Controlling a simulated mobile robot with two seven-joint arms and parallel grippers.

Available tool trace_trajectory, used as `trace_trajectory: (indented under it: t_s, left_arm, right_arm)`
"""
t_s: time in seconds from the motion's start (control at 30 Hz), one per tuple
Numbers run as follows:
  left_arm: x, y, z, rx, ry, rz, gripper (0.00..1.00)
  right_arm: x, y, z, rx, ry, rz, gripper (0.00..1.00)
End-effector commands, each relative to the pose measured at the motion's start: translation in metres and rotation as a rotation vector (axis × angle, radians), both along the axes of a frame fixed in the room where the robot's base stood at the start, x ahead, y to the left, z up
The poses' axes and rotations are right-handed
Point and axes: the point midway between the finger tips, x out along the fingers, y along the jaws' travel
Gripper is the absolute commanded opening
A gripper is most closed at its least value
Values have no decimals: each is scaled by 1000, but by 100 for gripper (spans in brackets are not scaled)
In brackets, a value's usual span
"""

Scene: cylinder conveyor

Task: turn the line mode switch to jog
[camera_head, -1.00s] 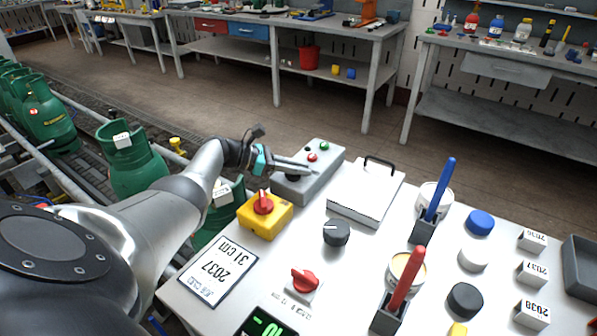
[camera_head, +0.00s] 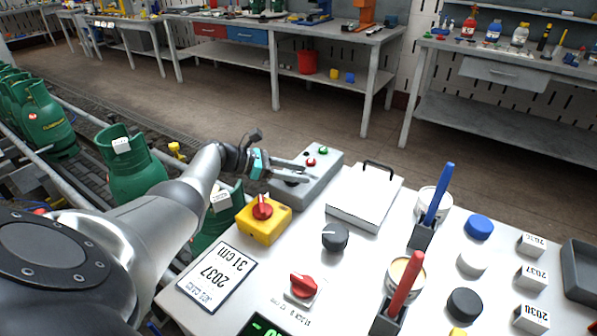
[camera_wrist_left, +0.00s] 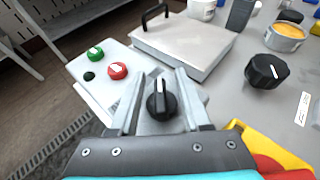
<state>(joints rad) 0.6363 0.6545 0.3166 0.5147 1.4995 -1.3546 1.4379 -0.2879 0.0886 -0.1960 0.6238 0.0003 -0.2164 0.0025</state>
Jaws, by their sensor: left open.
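A black selector knob (camera_wrist_left: 160,102) with a pale pointer line sits on a grey control box (camera_head: 322,178), likely the line mode switch. In the left wrist view its pointer points up and away from my wrist. My left gripper (camera_head: 308,172) is open over the box. In the left wrist view its two fingers (camera_wrist_left: 160,82) stand on either side of the knob, with gaps that look clear. In the head view the fingers mostly hide the knob. The mode labels cannot be read. My right gripper is not in view.
The box also carries a green button (camera_wrist_left: 95,54) and a red button (camera_wrist_left: 117,70). A yellow box with a red rotary switch (camera_head: 262,208), a black dial (camera_head: 335,237) and a white case (camera_head: 365,197) stand close by. Green gas cylinders (camera_head: 131,165) stand at the left.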

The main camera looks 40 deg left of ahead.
Motion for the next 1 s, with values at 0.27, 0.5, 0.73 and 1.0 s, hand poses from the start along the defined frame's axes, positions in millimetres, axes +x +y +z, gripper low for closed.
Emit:
trace_trajectory:
  t_s: [0.27, 0.5, 0.73, 1.0]
  left_arm:
    - [-39, 33, 24, 4, 2, 4, 48]
    - [-78, 66, 44, 3, 0, 2, 48]
    - [-100, 83, 55, 0, 0, 1, 48]
    - [-105, 87, 57, 0, -1, -1, 48]
  right_arm:
    - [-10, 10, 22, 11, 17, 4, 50]
    - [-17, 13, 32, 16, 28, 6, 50]
    - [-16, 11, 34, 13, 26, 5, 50]
    - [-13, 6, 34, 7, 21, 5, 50]
